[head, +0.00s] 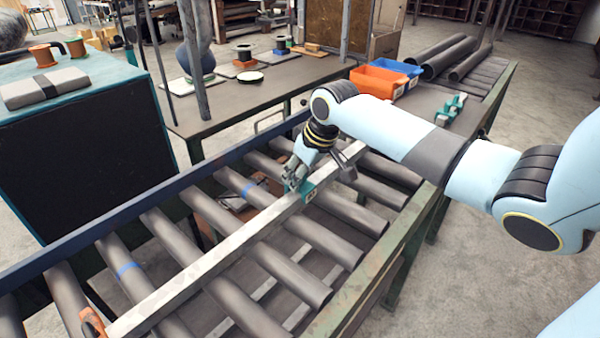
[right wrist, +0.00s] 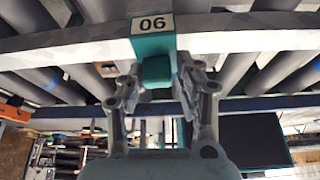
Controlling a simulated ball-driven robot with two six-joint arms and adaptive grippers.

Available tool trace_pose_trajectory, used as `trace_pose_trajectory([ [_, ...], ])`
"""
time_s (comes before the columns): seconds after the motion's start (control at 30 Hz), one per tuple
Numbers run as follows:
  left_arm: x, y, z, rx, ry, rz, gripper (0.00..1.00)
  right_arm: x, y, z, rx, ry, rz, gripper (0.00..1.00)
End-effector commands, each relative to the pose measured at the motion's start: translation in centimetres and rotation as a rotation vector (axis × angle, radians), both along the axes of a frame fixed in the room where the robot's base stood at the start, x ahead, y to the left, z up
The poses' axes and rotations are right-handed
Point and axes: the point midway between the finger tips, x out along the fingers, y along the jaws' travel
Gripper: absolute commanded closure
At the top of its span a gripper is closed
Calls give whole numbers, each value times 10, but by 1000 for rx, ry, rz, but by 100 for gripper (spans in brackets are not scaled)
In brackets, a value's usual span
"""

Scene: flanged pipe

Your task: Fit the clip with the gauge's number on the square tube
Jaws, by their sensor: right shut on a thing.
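The square tube (head: 232,246) is a long pale metal bar lying slantwise across the rollers. A teal clip (head: 309,192) with a white number label is at the tube, below my right gripper (head: 294,180). In the right wrist view the clip (right wrist: 153,45) lies against the tube (right wrist: 245,41), and its label shows 06, or 90 if read the other way up. My right gripper (right wrist: 157,83) is shut on the clip's teal block. Whether the clip is fully seated cannot be told. More teal clips (head: 451,107) stand on the table at right. My left gripper is out of view.
The roller conveyor (head: 350,248) has side rails. An orange piece (head: 92,322) is by the tube's near end. An orange bin (head: 380,82) and a blue bin (head: 398,70) stand on the back table near dark pipes (head: 448,57). A dark cabinet (head: 90,145) stands at left.

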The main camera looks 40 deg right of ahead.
Motion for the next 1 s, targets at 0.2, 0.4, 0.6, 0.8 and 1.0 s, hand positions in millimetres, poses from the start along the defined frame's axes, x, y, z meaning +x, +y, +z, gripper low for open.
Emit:
trace_pose_trajectory([
  [0.2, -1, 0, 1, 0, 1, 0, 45, 0, 0, 1, 0, 0, 0, 100],
  [0.4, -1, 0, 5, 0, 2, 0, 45, -1, 0, 1, 0, 1, -1, 100],
  [0.6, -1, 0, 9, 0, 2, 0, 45, -1, 0, 1, 0, 1, -1, 100],
  [0.8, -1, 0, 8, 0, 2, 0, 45, -1, 0, 0, 0, 0, 0, 100],
  [1.0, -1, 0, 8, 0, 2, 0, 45, -1, 0, -1, 0, 0, 0, 100],
])
